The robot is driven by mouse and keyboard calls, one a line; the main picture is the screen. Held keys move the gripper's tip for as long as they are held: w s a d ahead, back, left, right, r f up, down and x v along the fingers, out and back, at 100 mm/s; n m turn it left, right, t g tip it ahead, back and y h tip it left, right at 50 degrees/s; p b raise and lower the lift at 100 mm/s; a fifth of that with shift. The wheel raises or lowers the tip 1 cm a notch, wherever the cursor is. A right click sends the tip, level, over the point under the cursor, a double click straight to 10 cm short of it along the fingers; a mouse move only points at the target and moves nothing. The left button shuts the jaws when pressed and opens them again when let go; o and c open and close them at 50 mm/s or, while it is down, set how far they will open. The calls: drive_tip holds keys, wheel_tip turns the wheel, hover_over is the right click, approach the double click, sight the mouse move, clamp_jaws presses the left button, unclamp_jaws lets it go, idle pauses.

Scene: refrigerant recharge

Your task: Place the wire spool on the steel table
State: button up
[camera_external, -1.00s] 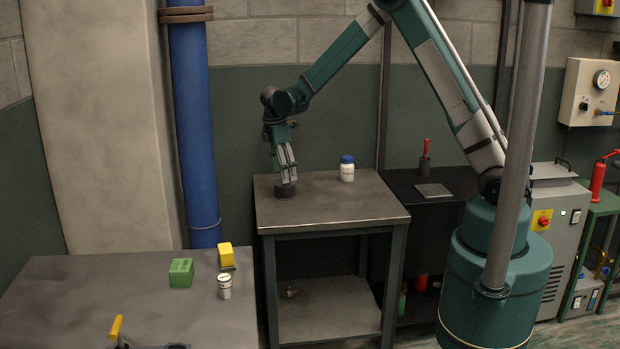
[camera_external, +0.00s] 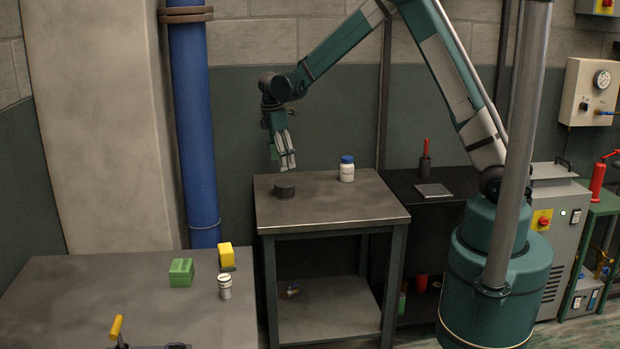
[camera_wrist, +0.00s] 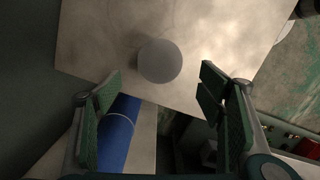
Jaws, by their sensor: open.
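The wire spool (camera_external: 284,189) is a dark, short round piece. It lies flat near the back left of the steel table (camera_external: 335,207), fully on the top. In the wrist view it is a grey disc (camera_wrist: 160,61) near the table's edge. My gripper (camera_external: 283,166) is above the spool, apart from it, with its fingers pointing down. In the wrist view my gripper's two green-padded fingers (camera_wrist: 161,85) stand wide apart with nothing between them.
A white bottle with a blue cap (camera_external: 347,170) stands behind and right of the spool. A lower-left table (camera_external: 90,295) holds a green block (camera_external: 181,273), a yellow block (camera_external: 226,256) and a white can (camera_external: 224,287). A blue pipe (camera_external: 196,130) rises behind. The steel table's front is clear.

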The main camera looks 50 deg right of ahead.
drive_tip(key=s+a+r+m+t, duration=0.2)
drive_tip(key=s+r+m, duration=0.1)
drive_tip(key=s+r, duration=0.7)
drive_tip(key=s+a+r+m+t, duration=0.1)
drive_tip(key=s+a+r+m, duration=0.2)
drive_tip(key=s+r, duration=0.6)
drive_tip(key=s+a+m+t, duration=0.1)
drive_tip(key=s+m+t, duration=0.1)
drive_tip(key=s, duration=1)
drive_tip(key=s+a+r+m+t+y, duration=0.1)
drive_tip(key=s+m, duration=0.4)
drive_tip(key=s, duration=0.7)
drive_tip(key=shift+a+t, duration=0.8)
drive_tip(key=shift+t, duration=0.1)
